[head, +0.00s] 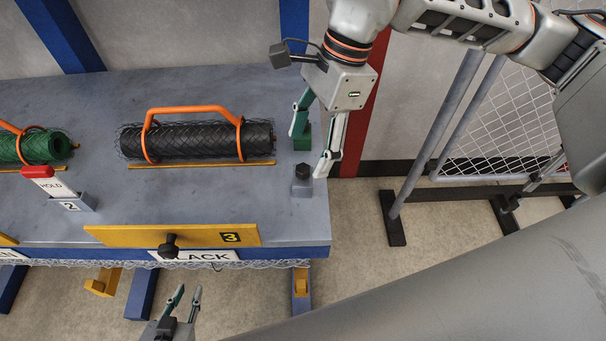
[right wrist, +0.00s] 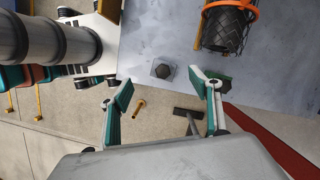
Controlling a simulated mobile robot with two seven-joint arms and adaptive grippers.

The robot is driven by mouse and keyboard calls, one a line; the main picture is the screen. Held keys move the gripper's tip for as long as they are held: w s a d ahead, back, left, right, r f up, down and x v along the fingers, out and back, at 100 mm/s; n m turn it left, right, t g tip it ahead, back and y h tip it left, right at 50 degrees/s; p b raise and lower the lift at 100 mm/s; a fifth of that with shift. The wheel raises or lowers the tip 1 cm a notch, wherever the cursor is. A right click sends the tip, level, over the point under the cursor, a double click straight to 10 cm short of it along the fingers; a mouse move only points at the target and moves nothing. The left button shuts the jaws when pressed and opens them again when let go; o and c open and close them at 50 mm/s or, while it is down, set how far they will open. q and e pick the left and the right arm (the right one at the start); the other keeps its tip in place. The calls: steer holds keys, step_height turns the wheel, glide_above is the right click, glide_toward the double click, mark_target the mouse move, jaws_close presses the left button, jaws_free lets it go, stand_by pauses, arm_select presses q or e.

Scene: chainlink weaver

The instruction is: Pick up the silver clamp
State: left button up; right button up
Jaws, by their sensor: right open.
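A small grey block with a dark knob on top (head: 302,188) sits near the right end of the bench; it looks like the silver clamp, though I cannot be sure. In the right wrist view this clamp (right wrist: 154,70) shows ahead of the fingers, between their lines. My right gripper (head: 310,155) is open and empty, with its fingers pointing down above the bench end close to the clamp. It also shows in the right wrist view (right wrist: 170,88), its teal-padded fingers wide apart. My left gripper (head: 189,291) is open and empty, in front of the bench's front edge.
A black mesh roll (head: 195,142) with an orange handle lies left of the clamp. A green block (head: 303,144) stands just behind it. A yellow board marked 3 (head: 205,235) with a black knob runs along the front edge. A mesh-panel frame (head: 500,120) stands at right.

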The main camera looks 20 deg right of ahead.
mark_target(304, 168)
steer(key=x, duration=0.7)
steer(key=shift+w+d+f, duration=0.25)
steer(key=shift+d+f, duration=0.05)
steer(key=shift+f, duration=0.1)
steer(key=c, duration=1.3)
